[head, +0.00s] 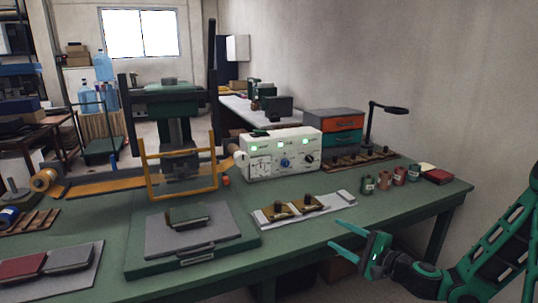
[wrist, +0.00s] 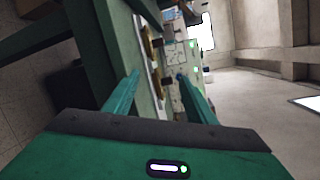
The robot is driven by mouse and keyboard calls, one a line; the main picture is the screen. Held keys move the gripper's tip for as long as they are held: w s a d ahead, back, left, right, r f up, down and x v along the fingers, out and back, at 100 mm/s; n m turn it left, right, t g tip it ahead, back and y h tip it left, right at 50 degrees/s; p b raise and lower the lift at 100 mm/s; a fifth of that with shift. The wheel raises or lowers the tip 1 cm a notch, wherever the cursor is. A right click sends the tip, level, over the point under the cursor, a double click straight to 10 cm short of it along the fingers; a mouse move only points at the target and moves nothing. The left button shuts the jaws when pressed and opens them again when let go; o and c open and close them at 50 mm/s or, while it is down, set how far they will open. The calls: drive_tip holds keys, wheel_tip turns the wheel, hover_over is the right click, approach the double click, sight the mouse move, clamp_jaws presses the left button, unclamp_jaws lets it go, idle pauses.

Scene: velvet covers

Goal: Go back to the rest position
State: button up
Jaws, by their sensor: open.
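My gripper (head: 347,240) is at the right front of the green workbench (head: 340,229) in the head view, low and near its front edge. Its two green fingers are spread apart and hold nothing. In the wrist view the open fingers (wrist: 158,92) point toward the bench, which appears tilted on its side. My green and black arm reaches in from the right edge of the head view.
A white control box (head: 279,155) with green lights sits at the back. A pale tray (head: 325,203) with brown pieces lies near the gripper. Several small jars (head: 384,180) stand at right.

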drive_tip(key=s+d+f+n+g+h, duration=0.1)
drive_tip(key=s+f+n+g+h, duration=0.3)
drive_tip(key=s+n+g, duration=0.65)
drive_tip(key=s+d+r+g+h, duration=0.1)
drive_tip(key=s+d+r, duration=0.3)
drive_tip(key=s, duration=0.5)
drive_tip(key=s+d+r+m+g+h, duration=0.1)
drive_tip(key=s+d+r, duration=0.4)
drive_tip(key=s, duration=0.5)
drive_tip(key=s+d+r+g+h, duration=0.1)
drive_tip(key=s+d+r+h, duration=0.2)
drive_tip(key=s+d, duration=0.5)
drive_tip(key=shift+s+d+r+h, duration=0.15)
drive_tip(key=shift+s+r+h, duration=0.15)
drive_tip(key=shift+s+r, duration=0.45)
drive_tip(key=shift+m, duration=0.25)
drive_tip(key=shift+w+f, duration=0.3)
drive_tip(key=shift+w, duration=0.35)
